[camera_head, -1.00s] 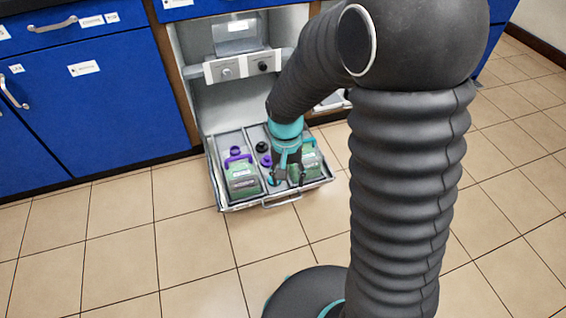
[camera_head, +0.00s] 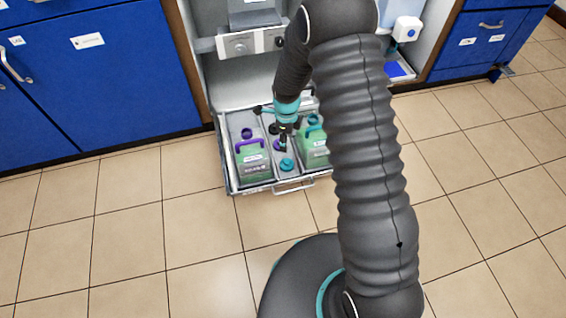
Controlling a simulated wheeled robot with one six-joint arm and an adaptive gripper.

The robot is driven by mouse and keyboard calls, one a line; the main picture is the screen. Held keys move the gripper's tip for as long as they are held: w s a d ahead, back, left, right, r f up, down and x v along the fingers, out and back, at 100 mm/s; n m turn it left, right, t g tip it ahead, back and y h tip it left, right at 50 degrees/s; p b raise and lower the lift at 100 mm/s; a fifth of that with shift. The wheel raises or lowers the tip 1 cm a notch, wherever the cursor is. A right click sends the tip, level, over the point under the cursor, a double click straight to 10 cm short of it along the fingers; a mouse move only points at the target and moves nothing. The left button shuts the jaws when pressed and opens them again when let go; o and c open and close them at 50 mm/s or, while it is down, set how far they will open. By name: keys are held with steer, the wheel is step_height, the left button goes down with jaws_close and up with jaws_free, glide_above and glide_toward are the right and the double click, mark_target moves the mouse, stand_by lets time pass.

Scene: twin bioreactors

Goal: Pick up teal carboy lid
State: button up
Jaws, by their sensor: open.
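The teal carboy lid (camera_head: 287,164) lies in the front of the middle compartment of the pulled-out drawer (camera_head: 232,187). My gripper (camera_head: 284,146) points down over the middle compartment, behind the teal lid in the picture. It is open and appears empty. A purple lid (camera_head: 278,145) shows next to the fingers and is partly hidden by them. I cannot tell how high the fingers are above the drawer. The carboy with the teal handle (camera_head: 315,150) stands in the right compartment, partly hidden by my arm.
A green carboy with a purple handle (camera_head: 252,160) stands in the left compartment. The grey bioreactor housing (camera_head: 245,70) rises behind the drawer. Blue cabinets (camera_head: 105,75) flank it. The tiled floor (camera_head: 130,250) in front is clear.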

steer(key=d, duration=0.1)
steer(key=m, duration=0.1)
glide_above(287, 162)
steer(key=f, duration=0.8)
steer(key=shift+d+f, duration=0.1)
steer(key=shift+d, duration=0.25)
steer(key=shift+a+f, duration=0.15)
steer(key=shift+f, duration=1.25)
steer(key=shift+a+f, duration=0.1)
steer(key=shift+f, duration=1.3)
steer(key=c, duration=0.9)
